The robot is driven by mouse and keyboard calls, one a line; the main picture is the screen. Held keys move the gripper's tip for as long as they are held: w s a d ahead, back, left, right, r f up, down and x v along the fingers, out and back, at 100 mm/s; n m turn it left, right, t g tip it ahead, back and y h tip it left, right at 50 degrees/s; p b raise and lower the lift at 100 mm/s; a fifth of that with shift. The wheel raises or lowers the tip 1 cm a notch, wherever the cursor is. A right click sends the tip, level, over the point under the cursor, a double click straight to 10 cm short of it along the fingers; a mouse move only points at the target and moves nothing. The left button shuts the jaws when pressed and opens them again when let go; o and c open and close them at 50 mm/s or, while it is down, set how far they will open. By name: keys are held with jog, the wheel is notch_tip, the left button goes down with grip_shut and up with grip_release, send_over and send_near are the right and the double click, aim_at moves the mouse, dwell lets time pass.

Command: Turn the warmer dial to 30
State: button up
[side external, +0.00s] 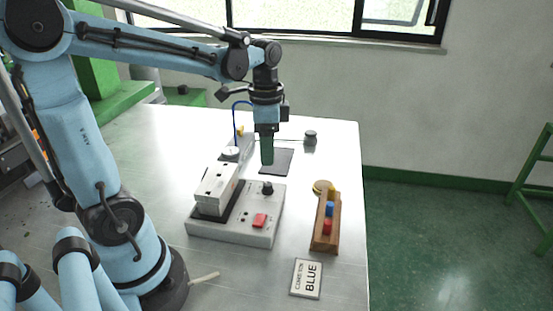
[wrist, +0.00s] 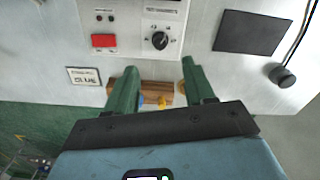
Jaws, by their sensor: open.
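The warmer is a pale box unit (side external: 210,236) on the table, with a white block on its left part. Its black dial (side external: 267,187) is at the back right of the top. In the wrist view the dial (wrist: 159,40) has a light pointer mark, but its scale is too small to read. My gripper (side external: 266,162) has green fingers pointing down and appears above the dial in the side view. In the wrist view my gripper (wrist: 159,64) is open and empty, and the dial shows just beyond the gap between the fingertips. I see no contact with the dial.
A red switch (side external: 260,220) sits in front of the dial. A wooden rack (side external: 324,244) with blue and red pieces, a brass disc (side external: 323,186) and a BLUE card (side external: 306,278) lie to the right. A dark mat (side external: 281,160) and dark knob-like piece (side external: 310,138) are behind.

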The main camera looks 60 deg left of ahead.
aim_at(268, 184)
notch_tip(268, 184, down, 9)
jog(key=shift+f, duration=0.1)
dwell(0.4)
grip_shut()
dwell(0.4)
